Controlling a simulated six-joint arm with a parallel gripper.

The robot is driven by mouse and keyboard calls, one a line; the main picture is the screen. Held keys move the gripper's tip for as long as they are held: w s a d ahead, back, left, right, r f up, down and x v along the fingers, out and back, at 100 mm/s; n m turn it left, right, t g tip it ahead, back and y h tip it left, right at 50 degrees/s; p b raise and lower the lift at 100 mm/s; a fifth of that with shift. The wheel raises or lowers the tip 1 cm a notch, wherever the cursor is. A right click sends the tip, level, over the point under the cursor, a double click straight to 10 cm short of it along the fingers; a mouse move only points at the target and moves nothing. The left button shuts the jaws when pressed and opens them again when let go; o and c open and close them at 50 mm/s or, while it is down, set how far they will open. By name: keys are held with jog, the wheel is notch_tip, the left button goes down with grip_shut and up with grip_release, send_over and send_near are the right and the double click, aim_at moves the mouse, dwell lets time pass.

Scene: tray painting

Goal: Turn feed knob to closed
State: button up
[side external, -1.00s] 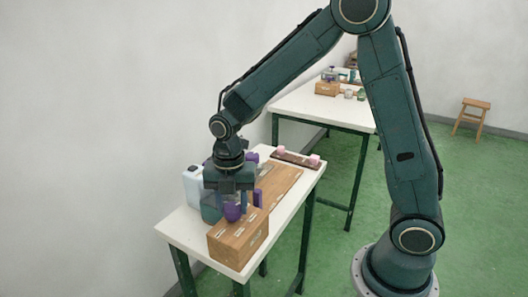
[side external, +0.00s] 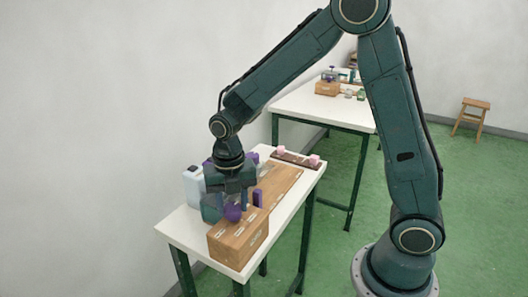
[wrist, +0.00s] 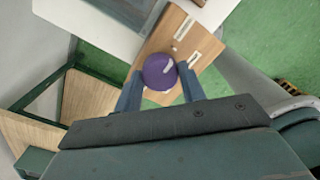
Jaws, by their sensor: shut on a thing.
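The feed knob, a round purple knob (side external: 233,213) with a pale mark on its top, sits on a wooden box (side external: 238,243) at the near end of the white table. In the wrist view the knob (wrist: 158,72) lies between my two fingers, with white marks on the wood beside it. My gripper (side external: 234,205) points down and is shut on the knob; in the wrist view my gripper (wrist: 160,84) has one finger on each side of it. I cannot read from the marks which setting the knob points to.
A purple upright piece (side external: 258,198) stands close behind the knob. A white jug (side external: 193,184) and a dark teal container (side external: 210,209) stand close on the left. A dark strip with pink blocks (side external: 314,160) lies at the table's far end. A second table (side external: 315,107) stands behind.

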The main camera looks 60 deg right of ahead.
aim_at(237, 208)
jog(key=o, duration=1)
notch_tip(237, 208, up, 14)
jog(key=shift+f, duration=0.1)
jog(key=shift+s, duration=0.1)
dwell(0.4)
jog(key=s+d+r+m+t, duration=0.1)
jog(key=s+m+t, duration=0.1)
jog(key=s+m, duration=0.4)
jog(key=s+d+r+m+t, duration=0.1)
jog(key=s+m, duration=0.6)
jog(key=m, duration=0.5)
jog(key=s+d+m+t, duration=0.1)
jog(key=s+m+t, duration=0.1)
jog(key=s+m, duration=0.4)
jog(key=shift+s+d+r+m+t, duration=0.1)
jog(key=shift+d+r+m+t, duration=0.1)
jog(key=shift+m, duration=0.6)
jog(key=shift+s+d+r+m+t, duration=0.1)
jog(key=shift+r+m, duration=0.1)
jog(key=shift+m, duration=0.6)
